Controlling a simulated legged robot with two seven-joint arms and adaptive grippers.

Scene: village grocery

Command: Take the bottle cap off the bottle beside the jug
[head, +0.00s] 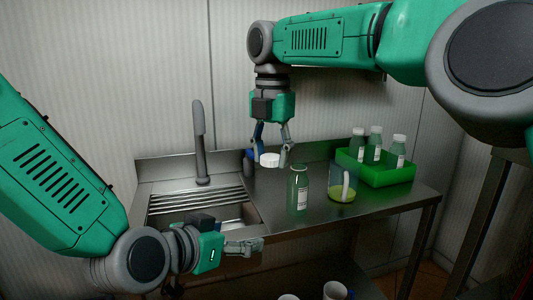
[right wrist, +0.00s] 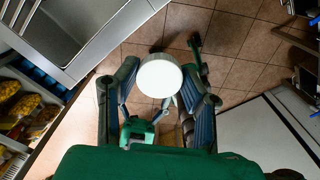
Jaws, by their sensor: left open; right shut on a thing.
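A clear green bottle (head: 299,188) with a white label stands upright on the steel counter, its top bare. The jug (head: 342,187), with yellow-green contents at its bottom, stands to its right. My right gripper (head: 271,158) is shut on the white bottle cap (head: 269,160), held in the air up and to the left of the bottle, apart from it. In the right wrist view the cap (right wrist: 160,78) shows as a round white disc between the fingers of my right gripper (right wrist: 158,98). My left gripper (head: 250,246) is open and empty, low in front of the sink.
A green crate (head: 382,177) with several capped bottles stands at the counter's right. The sink (head: 215,213) with its tall grey faucet (head: 200,145) is on the left. A small blue thing (head: 248,156) is partly hidden behind my right gripper. White cups (head: 335,290) are below.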

